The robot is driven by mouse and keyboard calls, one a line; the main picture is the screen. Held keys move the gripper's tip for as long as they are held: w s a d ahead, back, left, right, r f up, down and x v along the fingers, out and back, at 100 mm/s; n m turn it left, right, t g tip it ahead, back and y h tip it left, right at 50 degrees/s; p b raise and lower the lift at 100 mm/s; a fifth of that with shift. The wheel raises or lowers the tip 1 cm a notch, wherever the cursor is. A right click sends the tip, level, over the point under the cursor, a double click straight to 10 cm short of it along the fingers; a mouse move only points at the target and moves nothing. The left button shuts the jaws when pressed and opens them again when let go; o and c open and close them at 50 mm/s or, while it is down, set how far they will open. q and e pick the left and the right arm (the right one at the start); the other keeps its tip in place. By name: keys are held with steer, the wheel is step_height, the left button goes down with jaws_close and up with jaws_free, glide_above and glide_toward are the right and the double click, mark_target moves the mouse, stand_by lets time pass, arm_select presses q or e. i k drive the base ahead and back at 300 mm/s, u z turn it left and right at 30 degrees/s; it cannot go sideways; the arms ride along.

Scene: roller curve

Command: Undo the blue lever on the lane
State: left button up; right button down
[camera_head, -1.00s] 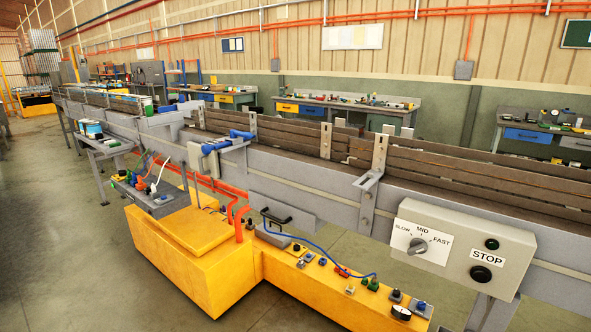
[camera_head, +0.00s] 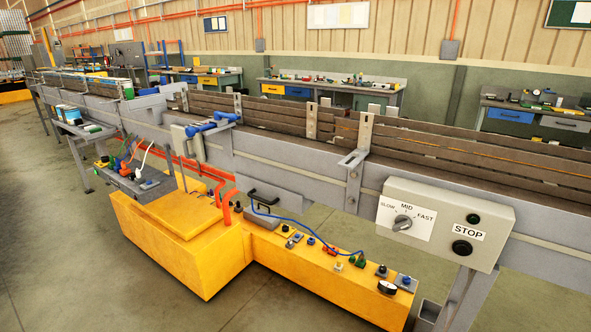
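The blue lever (camera_head: 201,128) sits on the near side rail of the lane (camera_head: 280,158), left of the picture's middle. It is a short bar with thick ends beside a grey bracket. A second blue handle piece (camera_head: 226,117) shows just behind it, to the right. I cannot tell whether the two pieces are joined, or whether the lever is latched. Neither of my grippers is in view, and nothing of mine touches the lever.
A control box (camera_head: 445,222) with a speed dial and a STOP button hangs on the lane's near side. A yellow unit (camera_head: 180,250) with several small parts stands below the lane. A small side table (camera_head: 135,180) is at left. Bare floor lies at the lower left.

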mark_target(218, 115)
steer(key=z, duration=0.45)
steer(key=i, duration=0.9)
steer(key=z, duration=0.25)
